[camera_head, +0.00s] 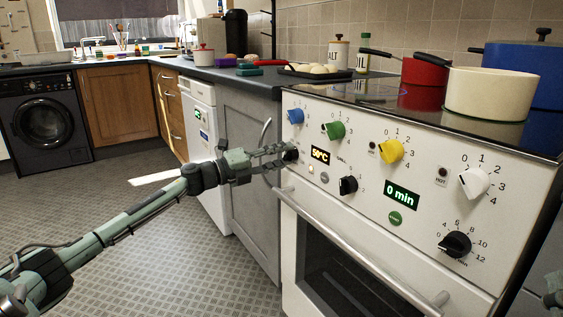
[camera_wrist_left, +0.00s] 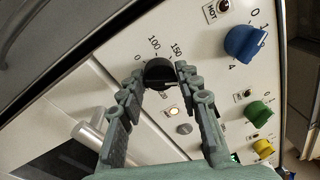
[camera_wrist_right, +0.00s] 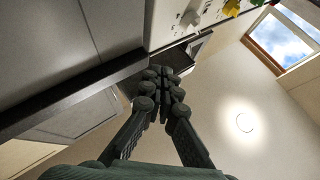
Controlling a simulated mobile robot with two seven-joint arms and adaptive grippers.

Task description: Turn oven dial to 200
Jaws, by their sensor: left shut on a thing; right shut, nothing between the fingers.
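The black oven dial (camera_wrist_left: 158,72) sits on the white oven front, with 0, 100 and 150 printed around it in the left wrist view. My left gripper (camera_head: 283,156) is at the dial, with one finger on each side of it, and is shut on it. In the head view the fingers hide most of the dial. The display (camera_head: 320,155) beside it reads 50°C. A small lamp by the dial glows in the left wrist view (camera_wrist_left: 173,110). My right gripper (camera_wrist_right: 166,84) is shut and empty, fingertips together, away from the dial.
Blue (camera_head: 295,116), green (camera_head: 334,130), yellow (camera_head: 391,151) and white (camera_head: 474,181) hob knobs sit above. Two black knobs are nearby, one small (camera_head: 348,185) and one larger (camera_head: 455,244). The oven handle (camera_head: 360,254) juts out below. Pots (camera_head: 490,93) stand on the hob.

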